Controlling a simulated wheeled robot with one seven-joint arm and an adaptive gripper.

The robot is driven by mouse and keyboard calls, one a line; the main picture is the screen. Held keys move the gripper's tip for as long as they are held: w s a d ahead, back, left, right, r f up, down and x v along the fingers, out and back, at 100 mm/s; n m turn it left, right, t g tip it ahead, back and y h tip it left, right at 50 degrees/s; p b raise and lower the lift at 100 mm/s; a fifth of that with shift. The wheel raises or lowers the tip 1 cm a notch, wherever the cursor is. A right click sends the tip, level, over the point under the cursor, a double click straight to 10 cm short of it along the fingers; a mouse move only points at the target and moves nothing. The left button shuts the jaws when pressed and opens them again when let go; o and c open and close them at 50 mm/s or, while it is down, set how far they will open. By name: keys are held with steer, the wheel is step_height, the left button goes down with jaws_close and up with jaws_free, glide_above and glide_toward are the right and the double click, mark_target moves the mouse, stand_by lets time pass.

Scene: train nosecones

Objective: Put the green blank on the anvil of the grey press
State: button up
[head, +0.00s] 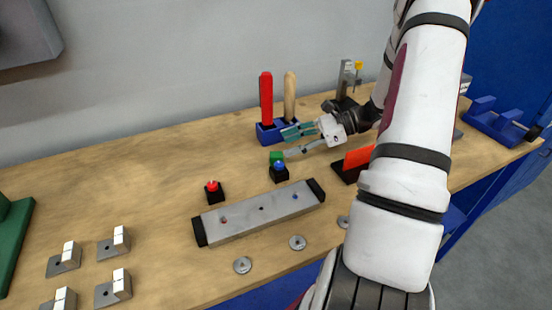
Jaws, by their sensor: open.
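I cannot tell whether a finger touches the block. A grey upright with a dark base (345,80) stands at the back right, beside a yellow-topped part. It may be the grey press; my arm is in front of its lower area, and no anvil can be made out.
A blue holder (268,133) with red and tan handles stands just behind my gripper. An orange plate (358,157) stands right. The bench's left middle is clear.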

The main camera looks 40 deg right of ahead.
mark_target(274, 156)
steer(key=shift+f+x, duration=0.15)
steer(key=shift+x, duration=1.2)
steer(key=shift+f+x, duration=0.1)
steer(key=shift+x, duration=1.2)
steer(key=shift+s+d, duration=0.1)
steer(key=c, duration=0.8)
steer(key=shift+r, duration=0.1)
